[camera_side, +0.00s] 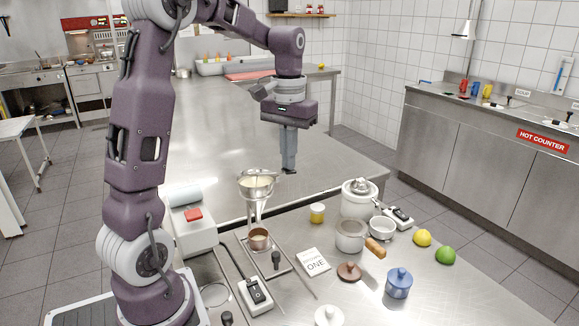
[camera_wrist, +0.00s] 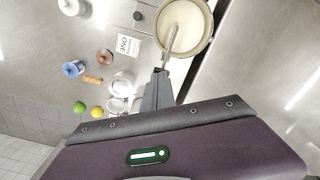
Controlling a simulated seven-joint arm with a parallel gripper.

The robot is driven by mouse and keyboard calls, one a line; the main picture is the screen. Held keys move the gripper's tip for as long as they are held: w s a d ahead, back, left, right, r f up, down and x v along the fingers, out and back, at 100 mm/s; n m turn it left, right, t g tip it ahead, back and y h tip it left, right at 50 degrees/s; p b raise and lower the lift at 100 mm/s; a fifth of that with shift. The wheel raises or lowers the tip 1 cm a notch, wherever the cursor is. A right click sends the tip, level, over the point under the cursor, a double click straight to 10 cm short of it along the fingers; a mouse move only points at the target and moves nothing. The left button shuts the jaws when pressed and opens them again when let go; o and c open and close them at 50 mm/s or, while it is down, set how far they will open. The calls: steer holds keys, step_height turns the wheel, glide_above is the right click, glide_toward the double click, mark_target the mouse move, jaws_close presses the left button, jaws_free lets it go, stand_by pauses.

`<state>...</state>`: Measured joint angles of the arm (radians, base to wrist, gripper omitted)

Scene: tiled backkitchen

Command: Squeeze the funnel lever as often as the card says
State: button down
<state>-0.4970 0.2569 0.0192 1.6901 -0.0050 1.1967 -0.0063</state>
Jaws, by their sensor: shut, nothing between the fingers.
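The funnel (camera_side: 257,186), filled with a pale cream liquid, stands in a stand above a small copper cup (camera_side: 259,239). From the wrist view, the funnel (camera_wrist: 186,30) is at the top, with a thin metal lever or handle (camera_wrist: 172,45) reaching from it toward my fingers. The card (camera_side: 313,262) reads ONE, with smaller print above too small to read; it also shows in the wrist view (camera_wrist: 128,45). My gripper (camera_side: 289,171) is shut and empty, pointing down to the right of the funnel. In the wrist view my gripper (camera_wrist: 159,76) appears by the lever's end; contact cannot be told.
A switch box (camera_side: 255,294) sits in front. The steel table behind (camera_side: 220,130) is mostly clear.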

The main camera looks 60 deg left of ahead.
steer(key=shift+r, duration=2)
steer(key=s+d+r+m+t, duration=0.2)
steer(key=s+d+r+m, duration=0.1)
steer(key=s+d, duration=0.55)
steer(key=s+d+f+m+t, duration=0.3)
steer(key=s+d+f, duration=0.2)
steer(key=s+d, duration=0.4)
steer(key=shift+s+t, duration=0.25)
steer(key=shift+t, duration=0.05)
